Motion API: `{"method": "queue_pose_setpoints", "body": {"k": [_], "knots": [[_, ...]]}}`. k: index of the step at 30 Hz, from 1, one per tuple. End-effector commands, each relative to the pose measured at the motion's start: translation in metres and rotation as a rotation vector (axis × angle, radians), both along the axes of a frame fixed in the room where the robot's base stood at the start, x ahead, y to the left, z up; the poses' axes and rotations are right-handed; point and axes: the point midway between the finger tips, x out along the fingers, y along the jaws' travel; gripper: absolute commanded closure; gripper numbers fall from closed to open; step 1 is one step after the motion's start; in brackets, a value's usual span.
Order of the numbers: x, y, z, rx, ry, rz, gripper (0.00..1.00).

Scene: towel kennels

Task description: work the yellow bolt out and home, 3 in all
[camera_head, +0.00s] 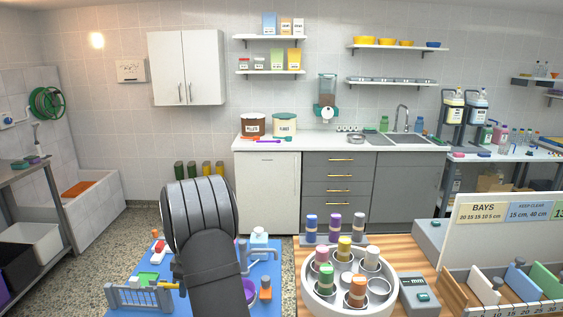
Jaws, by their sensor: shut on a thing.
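The yellow bolt (169,286) shows as a short bar at the right end of a small grey barred gate (138,297) on the blue mat (125,311). My arm covers much of this area. Only a dark edge of my gripper (180,276) shows at the left side of the arm, beside the bolt's right end. It is shut on the bolt. The fingertips and the rest of the bolt are hidden, so I cannot tell how far the bolt is drawn.
Small red, green, white and orange items and a purple bowl (249,291) lie around the blue mat. A round white tray (312,299) with several coloured-capped jars stands to the right on the wooden top. A divided box (456,291) stands at far right.

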Motion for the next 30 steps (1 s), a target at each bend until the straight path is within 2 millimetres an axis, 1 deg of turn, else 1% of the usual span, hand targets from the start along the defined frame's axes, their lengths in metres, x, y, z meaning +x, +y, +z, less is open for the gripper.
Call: {"method": "queue_pose_setpoints", "body": {"k": [11,30], "knots": [[0.001,-0.001,0.000,-0.003,-0.001,-0.001,0.86],[0.001,0.022,0.000,-0.001,-0.001,-0.001,0.86]]}}
